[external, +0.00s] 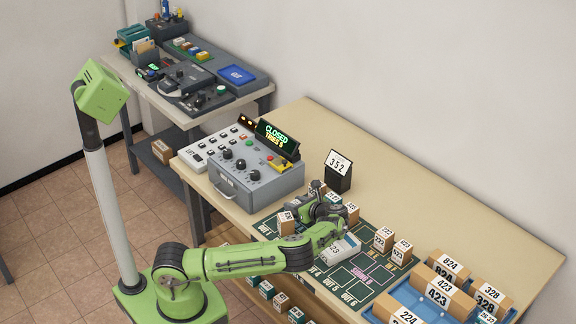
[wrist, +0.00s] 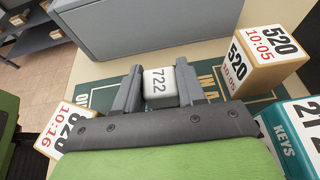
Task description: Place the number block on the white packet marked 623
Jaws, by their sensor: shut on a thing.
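The number block is a small white cube marked 722 (wrist: 159,87) in the wrist view. My gripper (wrist: 160,90) is shut on it, one grey finger at each side. A white packet (external: 338,250) lies on the mat in front of my gripper. My arm covers part of it, and only "23" of its number shows. The packet cannot be made out in the wrist view.
Brown numbered boxes stand close to both sides of my gripper, at left (wrist: 62,125) and right (wrist: 262,62). A teal KEYS box (wrist: 292,135) is at lower right. The grey console (external: 256,178) is nearby. More boxes (external: 384,239) and blue trays (external: 408,318) lie to the right.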

